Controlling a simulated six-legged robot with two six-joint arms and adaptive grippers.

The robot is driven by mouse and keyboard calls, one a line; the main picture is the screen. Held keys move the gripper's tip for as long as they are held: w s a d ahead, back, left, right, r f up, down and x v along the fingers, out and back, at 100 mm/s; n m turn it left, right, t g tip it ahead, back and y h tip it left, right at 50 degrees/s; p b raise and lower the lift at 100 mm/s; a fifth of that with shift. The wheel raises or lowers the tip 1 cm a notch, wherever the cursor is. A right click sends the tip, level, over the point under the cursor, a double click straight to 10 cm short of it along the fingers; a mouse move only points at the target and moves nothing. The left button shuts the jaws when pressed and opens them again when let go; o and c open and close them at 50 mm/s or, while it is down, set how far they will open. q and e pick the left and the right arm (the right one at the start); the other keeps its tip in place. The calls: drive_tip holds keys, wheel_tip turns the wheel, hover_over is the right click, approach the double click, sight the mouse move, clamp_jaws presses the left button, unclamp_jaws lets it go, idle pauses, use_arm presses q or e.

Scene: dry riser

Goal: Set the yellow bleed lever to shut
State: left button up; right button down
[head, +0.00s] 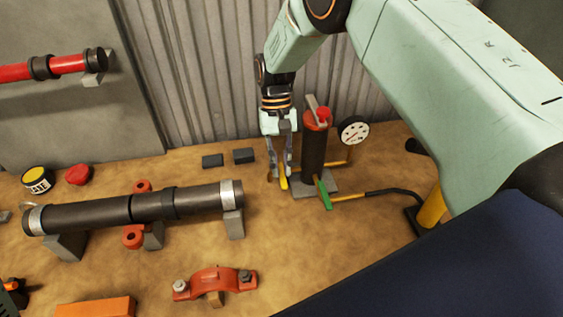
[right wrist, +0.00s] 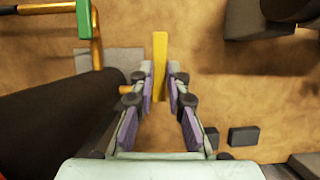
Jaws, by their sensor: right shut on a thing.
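The yellow bleed lever (head: 283,184) is at the left foot of the dark upright riser pipe (head: 313,150) in the head view. In the right wrist view the lever (right wrist: 159,55) is a flat yellow bar, pointing straight up the picture. My right gripper (head: 281,176) reaches down to it from above. Its fingertips (right wrist: 161,85) are closed on the lever's two sides. The lever's pivot end is hard to make out. My left gripper is not seen.
A green lever (head: 323,194) sits right of the yellow one, near a hose (head: 390,192). A gauge (head: 354,131) and red cap (head: 323,114) are higher up. Dark blocks (head: 243,155) lie behind left. A black pipe (head: 110,212) rests on supports at left. A red clamp (head: 215,282) lies in front.

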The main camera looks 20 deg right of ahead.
idle(0.3)
drive_tip(key=c, duration=1.3)
unclamp_jaws()
drive_tip(key=v, duration=1.2)
drive_tip(key=shift+f, duration=0.1)
